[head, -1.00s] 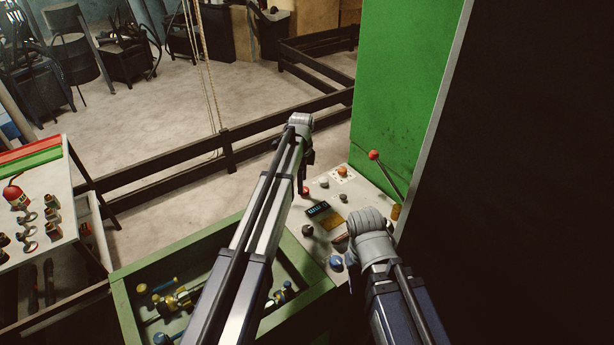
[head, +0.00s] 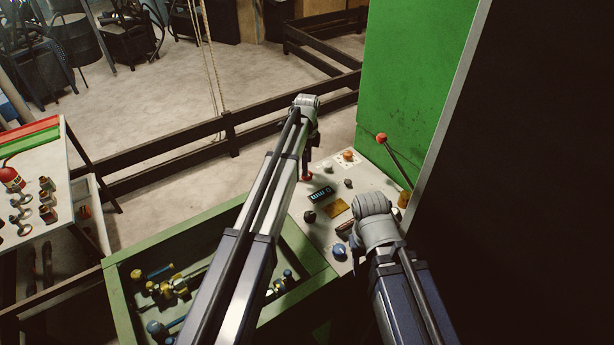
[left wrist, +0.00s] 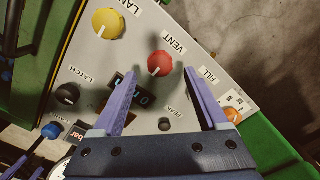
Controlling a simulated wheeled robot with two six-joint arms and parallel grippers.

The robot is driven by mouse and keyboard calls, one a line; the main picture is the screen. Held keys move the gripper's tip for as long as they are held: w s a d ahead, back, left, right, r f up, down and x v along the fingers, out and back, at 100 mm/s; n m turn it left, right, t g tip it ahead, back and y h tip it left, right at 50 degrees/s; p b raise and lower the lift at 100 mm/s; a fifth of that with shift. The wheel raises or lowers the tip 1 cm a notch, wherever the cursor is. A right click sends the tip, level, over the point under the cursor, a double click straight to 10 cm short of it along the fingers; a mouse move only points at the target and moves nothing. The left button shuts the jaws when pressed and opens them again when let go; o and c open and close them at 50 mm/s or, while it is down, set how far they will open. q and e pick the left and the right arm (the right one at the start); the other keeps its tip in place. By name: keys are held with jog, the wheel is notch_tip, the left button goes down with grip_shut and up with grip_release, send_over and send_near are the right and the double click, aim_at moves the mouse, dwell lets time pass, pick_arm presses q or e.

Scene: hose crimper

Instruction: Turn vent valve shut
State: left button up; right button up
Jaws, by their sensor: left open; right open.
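The vent valve is a red round knob (left wrist: 160,63) labelled VENT on a light grey panel (left wrist: 225,70). Its white pointer line runs down and slightly left in the left wrist view. My left gripper (left wrist: 161,74) is open, with one purple finger on each side of the red knob and a gap to each; I cannot tell how far the fingertips are above the panel. In the head view the red knob (head: 306,177) shows just below my left gripper (head: 307,162). My right arm's wrist (head: 373,208) is over the panel's right part; its fingers are mostly hidden.
A yellow knob (left wrist: 107,24), a black LATCH knob (left wrist: 68,93), a small PEAK knob (left wrist: 165,125) and an orange knob (left wrist: 233,115) surround it. A red-balled lever (head: 382,138) rises beside the green cabinet (head: 410,90). A green-rimmed tray (head: 120,300) holds fittings.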

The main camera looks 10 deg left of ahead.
pick_arm(q)
jog(key=shift+f+b, duration=1.5)
jog(key=shift+f, duration=0.5)
jog(key=shift+c, duration=0.3)
grip_shut()
